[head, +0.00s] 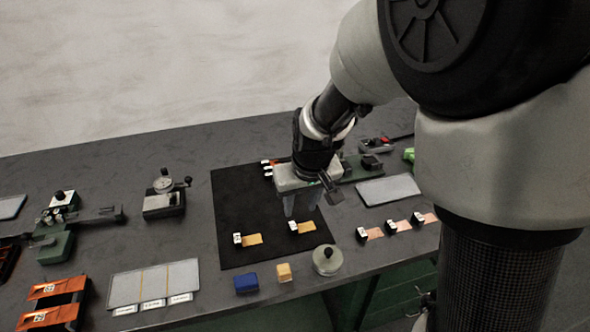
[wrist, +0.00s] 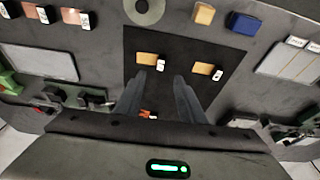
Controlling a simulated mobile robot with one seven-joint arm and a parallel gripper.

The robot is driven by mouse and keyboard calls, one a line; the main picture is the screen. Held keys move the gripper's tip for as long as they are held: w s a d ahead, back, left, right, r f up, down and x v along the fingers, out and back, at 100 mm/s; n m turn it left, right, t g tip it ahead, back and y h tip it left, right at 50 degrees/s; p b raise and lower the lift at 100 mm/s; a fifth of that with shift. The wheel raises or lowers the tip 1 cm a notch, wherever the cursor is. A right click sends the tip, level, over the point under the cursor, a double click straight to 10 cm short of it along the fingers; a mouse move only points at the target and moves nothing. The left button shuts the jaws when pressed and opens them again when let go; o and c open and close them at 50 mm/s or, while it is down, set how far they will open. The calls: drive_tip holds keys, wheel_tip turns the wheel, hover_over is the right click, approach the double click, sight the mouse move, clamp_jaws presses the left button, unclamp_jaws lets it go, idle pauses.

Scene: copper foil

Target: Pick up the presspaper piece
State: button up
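Two small tan pieces, which look like presspaper, lie flat on the black mat (head: 228,200), each with a white-and-black tag at one end. The right-hand piece (head: 306,226) lies close by my gripper (head: 301,211) in the head view; it is the left one (wrist: 147,57) in the wrist view. The other piece (head: 253,239) lies to its left and appears on the right (wrist: 203,68) in the wrist view. My gripper (wrist: 159,78) points down with its fingers apart and nothing between them. Its height above the mat is hard to judge.
Copper-coloured tagged strips (head: 399,225) lie right of the mat, below a pale plate (head: 388,190). A blue block (head: 246,283), a tan block (head: 284,272) and a round weight (head: 327,261) stand along the front. An orange-tipped item (head: 267,168) lies at the mat's back. Fixtures stand left.

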hover_over(293, 225)
drive_tip(key=s+d, duration=0.1)
drive_tip(key=s, duration=0.2)
wheel_tip(293, 225, down, 6)
drive_tip(key=shift+w+d+f+b, duration=0.15)
drive_tip(key=shift+f+b, duration=0.05)
drive_tip(key=shift+b, duration=0.25)
drive_tip(key=shift+w+a+b+x, duration=0.15)
drive_tip(key=shift+b+x, duration=0.05)
drive_tip(key=shift+x, duration=1.1)
drive_tip(key=shift+w+a+b+x, duration=0.15)
drive_tip(key=shift+x, duration=1.15)
drive_tip(key=shift+r, duration=0.1)
clamp_jaws()
